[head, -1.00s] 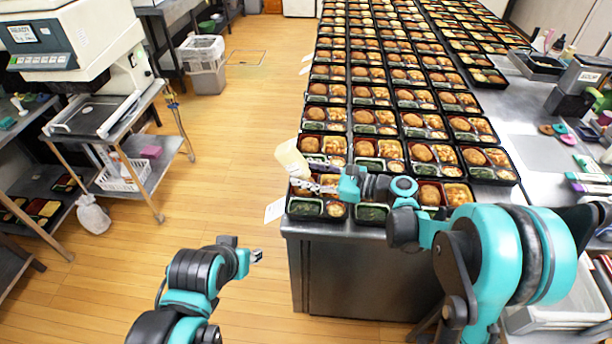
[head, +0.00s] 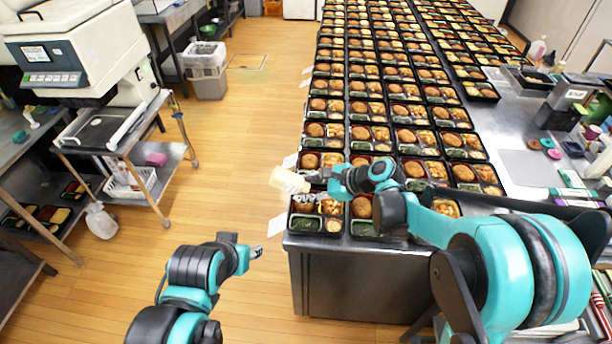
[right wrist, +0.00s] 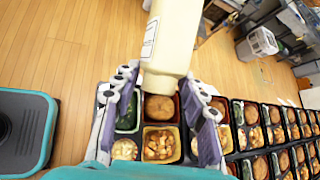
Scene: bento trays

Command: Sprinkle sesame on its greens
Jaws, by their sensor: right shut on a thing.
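My right gripper (head: 306,184) is shut on a cream sesame bottle (head: 286,180). It holds the bottle strongly tilted above the nearest left bento tray (head: 318,234). In the right wrist view the bottle (right wrist: 172,38) shows between the two fingers, its narrower end over the trays. Dark greens (head: 305,224) lie in the near left compartment of that tray; greens also show in the right wrist view (right wrist: 127,112). I cannot make out any sesame on them. My left gripper (head: 256,252) is empty over the floor, left of the table; its finger gap is unclear.
Rows of filled bento trays cover the steel table (head: 345,285) close together, running to the back. White paper tags (head: 277,224) stick out at its left edge. A machine on a cart (head: 110,150) stands at the left.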

